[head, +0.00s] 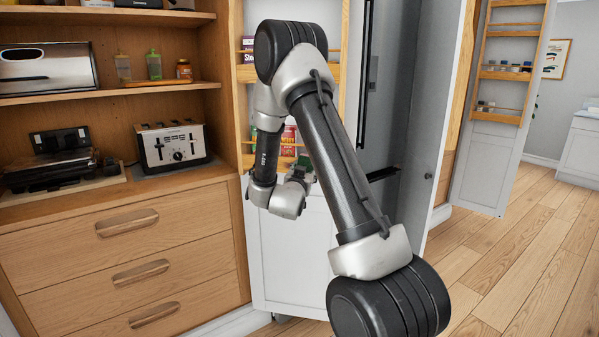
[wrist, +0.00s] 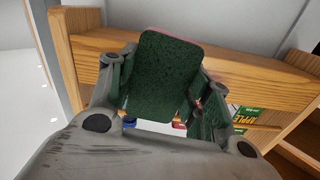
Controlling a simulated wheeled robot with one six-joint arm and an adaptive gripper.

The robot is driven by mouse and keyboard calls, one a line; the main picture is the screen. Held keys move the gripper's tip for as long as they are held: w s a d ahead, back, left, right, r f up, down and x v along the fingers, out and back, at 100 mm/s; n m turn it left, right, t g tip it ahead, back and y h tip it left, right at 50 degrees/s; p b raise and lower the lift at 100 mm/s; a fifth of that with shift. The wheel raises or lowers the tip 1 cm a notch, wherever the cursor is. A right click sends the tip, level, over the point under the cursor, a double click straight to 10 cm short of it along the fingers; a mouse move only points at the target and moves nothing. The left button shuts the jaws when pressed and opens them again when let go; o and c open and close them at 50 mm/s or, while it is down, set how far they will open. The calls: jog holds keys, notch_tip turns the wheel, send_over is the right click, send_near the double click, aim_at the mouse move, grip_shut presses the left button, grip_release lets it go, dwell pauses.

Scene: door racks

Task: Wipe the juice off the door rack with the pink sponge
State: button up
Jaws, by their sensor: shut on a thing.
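The sponge (wrist: 165,75) shows in the wrist view as a dark green scouring face with a thin pink edge. My gripper (wrist: 163,90) is shut on it, with a finger on either side. The sponge is in front of the wooden bar of the door rack (wrist: 255,78); I cannot tell whether they touch. In the head view the wooden door rack (head: 246,75) is in the middle, partly behind my arm. My gripper is mostly hidden there, close to the lower shelf. I cannot make out any juice.
Food packages (head: 288,140) stand on the rack's lower shelf, and a green apple-labelled pack (wrist: 250,117) is right of the sponge. A toaster (head: 171,144) stands on the counter at left. Another door rack (head: 500,75) is farther right. The wooden floor at right is clear.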

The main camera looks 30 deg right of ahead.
jog(key=shift+s+d, duration=0.7)
jog(key=shift+d, duration=0.2)
jog(key=w+a, duration=0.7)
jog(key=shift+w+a, duration=0.35)
jog(key=shift+w, duration=0.05)
jog(key=v, duration=0.6)
dwell(0.5)
jog(key=v, duration=0.3)
dwell(0.4)
dwell(0.4)
